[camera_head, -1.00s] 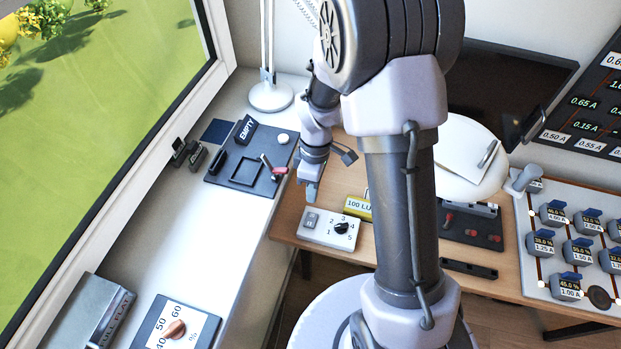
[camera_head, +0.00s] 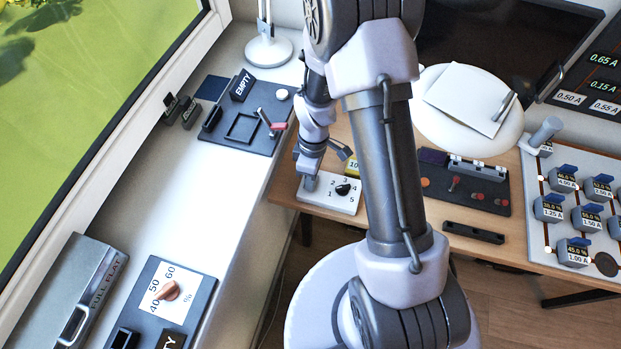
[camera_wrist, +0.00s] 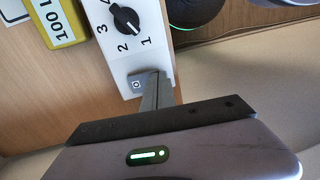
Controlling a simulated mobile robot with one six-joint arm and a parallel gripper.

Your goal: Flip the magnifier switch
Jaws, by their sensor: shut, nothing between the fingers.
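A white control box (camera_head: 330,198) with a black dial numbered 1 to 5 sits on the wooden desk; it also shows in the wrist view (camera_wrist: 108,42). Its small grey rocker switch (camera_wrist: 136,84) is at the end of the box beside the "1", with a round mark visible on it. My gripper (camera_head: 310,184) points down at that end of the box and hides the switch in the head view. In the wrist view my shut, empty fingers (camera_wrist: 153,92) are right at the switch, covering part of it. I cannot tell whether they touch it.
A yellow "100 LU..." display (camera_wrist: 58,20) stands close to the box. A dark panel with red controls (camera_head: 465,188) lies to the right. A lamp base (camera_head: 268,50) and dark tray (camera_head: 215,128) are on the white sill at left.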

